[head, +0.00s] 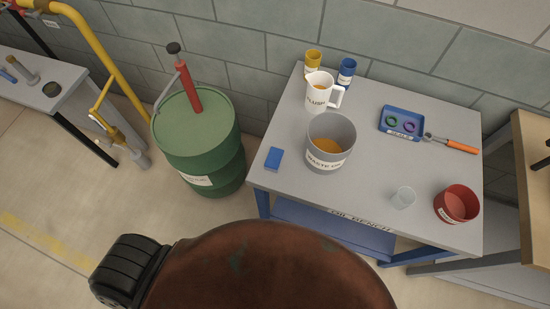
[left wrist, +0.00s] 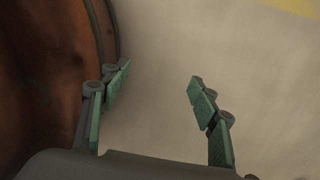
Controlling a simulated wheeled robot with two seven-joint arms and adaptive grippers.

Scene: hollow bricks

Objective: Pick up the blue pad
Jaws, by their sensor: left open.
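The blue pad (head: 273,159) is a small blue block lying flat on the grey bench top (head: 375,205), near its left edge. It is left of the grey waste oil bucket (head: 318,160) and apart from it. My left gripper (left wrist: 160,85) shows only in the left wrist view. Its green-padded fingers are spread wide with nothing between them, above pale floor. The blue pad does not show in the left wrist view. My right gripper is in neither view.
A white jug (head: 319,92), yellow and blue cups (head: 347,72), a blue tray (head: 401,122), an orange-handled tool (head: 455,144), a clear cup (head: 403,197) and a red bowl (head: 456,204) share the bench. A green drum (head: 198,145) with a red pump stands left.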

